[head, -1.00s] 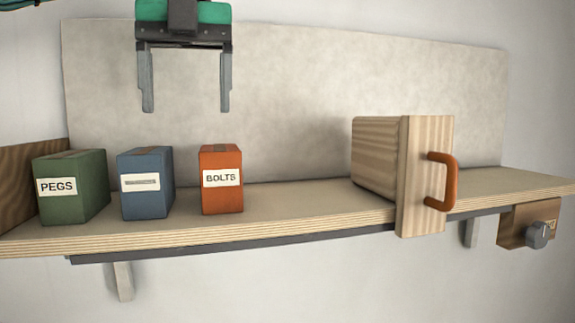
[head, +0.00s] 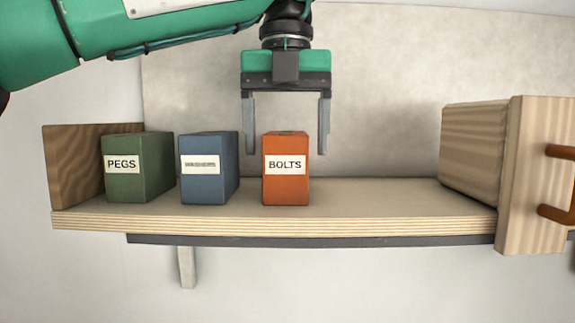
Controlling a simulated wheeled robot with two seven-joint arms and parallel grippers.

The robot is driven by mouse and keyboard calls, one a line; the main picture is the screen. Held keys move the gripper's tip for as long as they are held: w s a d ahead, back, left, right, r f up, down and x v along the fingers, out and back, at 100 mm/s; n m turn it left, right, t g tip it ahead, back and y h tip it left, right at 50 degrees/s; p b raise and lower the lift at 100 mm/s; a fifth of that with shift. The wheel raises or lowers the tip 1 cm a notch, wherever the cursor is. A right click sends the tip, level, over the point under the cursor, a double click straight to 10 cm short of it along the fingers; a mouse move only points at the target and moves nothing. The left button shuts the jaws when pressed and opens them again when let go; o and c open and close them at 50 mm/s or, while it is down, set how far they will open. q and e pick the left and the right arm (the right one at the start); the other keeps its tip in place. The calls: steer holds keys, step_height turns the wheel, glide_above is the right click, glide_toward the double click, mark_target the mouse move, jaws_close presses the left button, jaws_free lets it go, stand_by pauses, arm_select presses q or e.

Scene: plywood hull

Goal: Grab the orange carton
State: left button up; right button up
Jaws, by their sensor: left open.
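The orange carton (head: 286,188) stands upright on the plywood shelf, with a white label reading BOLTS. My left gripper (head: 287,152) points down at the carton, its two fingers spread apart. The fingertips are at about the height of the carton's upper part in the picture, one to each side of it. Nothing is held between them. I cannot tell whether the fingers are in front of, behind or level with the carton in depth. My right gripper is not in view.
A blue carton (head: 208,187) stands close to the left, then a green PEGS carton (head: 139,187). A wooden end board (head: 75,172) closes the shelf's left end. A wooden box with an orange handle (head: 523,180) is at the right. The shelf (head: 370,208) between is clear.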

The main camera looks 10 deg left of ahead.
mark_target(286, 171)
arm_select(q)
steer(key=shift+s+f+p, duration=0.25)
steer(key=shift+p, duration=0.15)
steer(key=f, duration=0.1)
steer(key=f+p, duration=0.2)
steer(key=shift+w+f, duration=0.35)
steer(key=shift+f, duration=0.05)
steer(key=shift+s+f, duration=0.1)
steer(key=shift+f, duration=0.3)
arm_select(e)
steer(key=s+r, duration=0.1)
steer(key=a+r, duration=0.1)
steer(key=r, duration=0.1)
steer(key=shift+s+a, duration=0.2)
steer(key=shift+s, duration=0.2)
arm_select(q)
steer(key=shift+c, duration=0.7)
steer(key=c, duration=1.1)
steer(key=shift+o, duration=0.2)
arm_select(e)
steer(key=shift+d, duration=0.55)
